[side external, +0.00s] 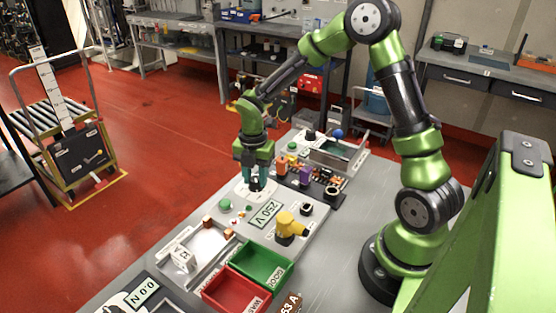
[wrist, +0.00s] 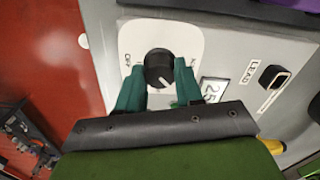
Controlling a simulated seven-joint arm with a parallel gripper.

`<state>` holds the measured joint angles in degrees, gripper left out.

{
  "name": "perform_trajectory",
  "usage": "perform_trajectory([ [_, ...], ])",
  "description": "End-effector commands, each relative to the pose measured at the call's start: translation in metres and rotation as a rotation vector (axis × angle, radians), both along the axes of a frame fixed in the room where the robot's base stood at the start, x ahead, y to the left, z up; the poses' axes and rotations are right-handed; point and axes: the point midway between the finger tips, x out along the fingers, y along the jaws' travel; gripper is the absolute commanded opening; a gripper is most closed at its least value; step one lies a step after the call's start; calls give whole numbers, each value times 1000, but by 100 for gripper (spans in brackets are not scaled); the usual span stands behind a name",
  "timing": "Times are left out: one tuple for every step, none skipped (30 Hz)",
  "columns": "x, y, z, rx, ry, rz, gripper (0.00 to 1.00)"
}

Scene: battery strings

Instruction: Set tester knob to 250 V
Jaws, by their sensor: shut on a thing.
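The tester knob (wrist: 159,68) is round and black with a white pointer mark, on a white plate (wrist: 187,38) marked OFF at its left. In the wrist view the pointer slants toward the lower right. My gripper (wrist: 158,80) has its two teal fingers on either side of the knob, shut on it. In the side view my gripper (side external: 254,183) points down at the tester, and its fingers mostly hide the knob. The tester display (side external: 265,214) reads 250 V; in the wrist view the display (wrist: 213,90) is partly hidden by a finger.
A yellow tool (side external: 289,226) and a dark square socket (side external: 306,209) are right of the display. Red (side external: 228,306) and green (side external: 283,276) bins stand at the front. Small coloured parts stand on a dark board (side external: 328,200) behind.

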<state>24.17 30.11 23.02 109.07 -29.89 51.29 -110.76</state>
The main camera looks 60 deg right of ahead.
Motion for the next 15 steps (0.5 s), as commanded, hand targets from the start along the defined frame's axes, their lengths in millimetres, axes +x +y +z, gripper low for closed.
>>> perform_trajectory([
  [0, 0, 1, -1, -1, -2, 11],
  [0, 0, 1, -1, -1, -3, 11],
  [0, 0, 1, -1, -1, -3, 11],
  [0, 0, 1, -1, -1, -4, 39],
  [0, 0, 1, -1, -1, -4, 43],
  [0, 0, 1, -1, -1, -4, 50],
  [0, 0, 1, -1, -1, -4, 54],
  [0, 0, 1, -1, -1, -4, 57],
  [0, 0, 1, -1, -1, -5, 57],
  [0, 0, 1, -1, -1, -5, 57],
  [0, 0, 1, -1, 0, -5, 57],
  [0, 0, 0, 0, 0, -5, 57],
  [0, 0, 0, 0, 0, -5, 57],
  [0, 0, 0, 0, 0, -5, 57],
  [0, 0, 0, 0, 0, -5, 57],
])
